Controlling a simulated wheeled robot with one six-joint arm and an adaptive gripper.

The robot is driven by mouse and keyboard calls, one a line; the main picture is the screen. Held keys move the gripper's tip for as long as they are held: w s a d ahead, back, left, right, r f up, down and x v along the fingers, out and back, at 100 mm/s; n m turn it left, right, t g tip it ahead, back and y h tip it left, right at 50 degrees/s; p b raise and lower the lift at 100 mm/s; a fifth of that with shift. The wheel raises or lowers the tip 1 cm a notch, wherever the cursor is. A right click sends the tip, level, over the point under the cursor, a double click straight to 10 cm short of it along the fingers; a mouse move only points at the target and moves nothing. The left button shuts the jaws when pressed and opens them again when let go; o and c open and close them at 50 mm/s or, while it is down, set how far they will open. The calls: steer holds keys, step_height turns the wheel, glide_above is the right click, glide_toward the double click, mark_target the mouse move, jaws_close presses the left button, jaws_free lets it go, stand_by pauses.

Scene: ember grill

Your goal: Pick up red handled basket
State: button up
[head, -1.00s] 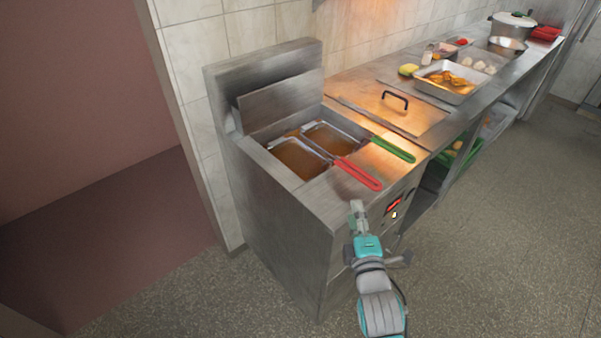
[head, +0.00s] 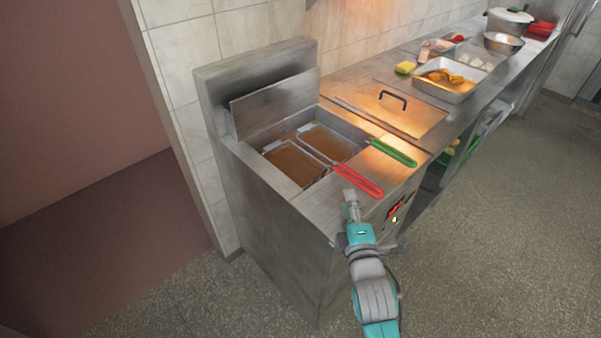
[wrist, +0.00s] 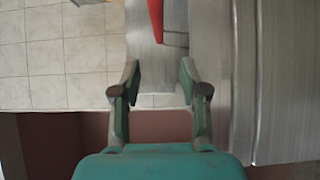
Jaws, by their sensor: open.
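The red-handled basket (head: 288,160) sits in the left part of the fryer's oil well. Its red handle (head: 358,181) sticks out over the fryer's front ledge. In the wrist view the red handle (wrist: 156,18) shows at the top, beyond the open fingers. My gripper (head: 350,196) is just in front of the fryer, close to the handle's outer end. In the wrist view my gripper (wrist: 159,85) is open, with nothing between its fingertips. I cannot tell the exact gap to the handle.
A green-handled basket (head: 394,153) sits right beside the red one. The steel fryer (head: 270,235) has a raised back panel. A counter with a black-handled lid (head: 392,101) and a food tray (head: 447,88) runs right. Floor (head: 490,220) in front is clear.

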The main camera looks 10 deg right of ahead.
mark_target(344, 176)
steer(key=w, duration=0.5)
steer(key=shift+w+d, duration=0.1)
steer(key=shift+w, duration=0.3)
steer(key=shift+w+d, duration=0.15)
steer(key=shift+w, duration=1.2)
steer(key=shift+w+d, duration=0.15)
steer(key=shift+w, duration=1.15)
steer(key=shift+r, duration=0.1)
jaws_close()
